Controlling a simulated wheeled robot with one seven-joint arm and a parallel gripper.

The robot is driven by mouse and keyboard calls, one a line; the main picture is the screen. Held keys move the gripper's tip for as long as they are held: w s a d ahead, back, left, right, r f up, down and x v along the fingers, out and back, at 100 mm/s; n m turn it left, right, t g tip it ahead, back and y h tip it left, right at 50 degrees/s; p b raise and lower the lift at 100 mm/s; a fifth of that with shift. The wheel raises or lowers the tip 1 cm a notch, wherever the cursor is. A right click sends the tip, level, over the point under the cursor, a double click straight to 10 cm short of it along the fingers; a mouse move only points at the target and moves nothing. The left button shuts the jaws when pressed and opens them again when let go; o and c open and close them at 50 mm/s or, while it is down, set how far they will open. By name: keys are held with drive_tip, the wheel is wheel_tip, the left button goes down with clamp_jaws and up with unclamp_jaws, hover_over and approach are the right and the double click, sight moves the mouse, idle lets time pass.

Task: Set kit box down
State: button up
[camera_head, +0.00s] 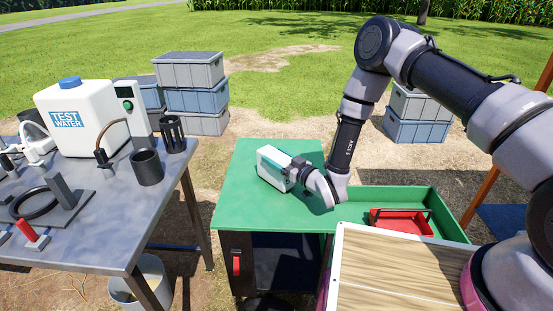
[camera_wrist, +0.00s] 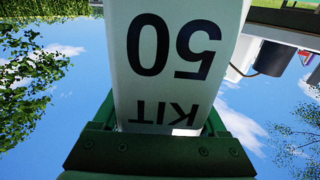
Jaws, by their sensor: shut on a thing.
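The kit box (camera_head: 269,165) is white with a teal side and lies over the green table top (camera_head: 240,208) in the head view. I cannot tell whether its underside touches the table. My gripper (camera_head: 298,170) is shut on the right end of the box. In the wrist view the box (camera_wrist: 182,90) fills the middle, with "KIT 50" printed on it upside down. The green jaws of my gripper (camera_wrist: 158,118) sit on both sides of its near end.
A metal table (camera_head: 95,215) at the left holds a white water container (camera_head: 85,118), dark cups and tools. A green tray (camera_head: 392,195) with a red carrier (camera_head: 400,222) is at the right. Stacked grey-blue crates (camera_head: 197,100) stand behind. Green surface around the box is clear.

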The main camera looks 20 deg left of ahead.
drive_tip(key=shift+f, duration=0.25)
drive_tip(key=o, duration=1.6)
drive_tip(key=shift+f, duration=0.15)
drive_tip(key=shift+c, duration=0.2)
drive_tip(key=v, duration=1.2)
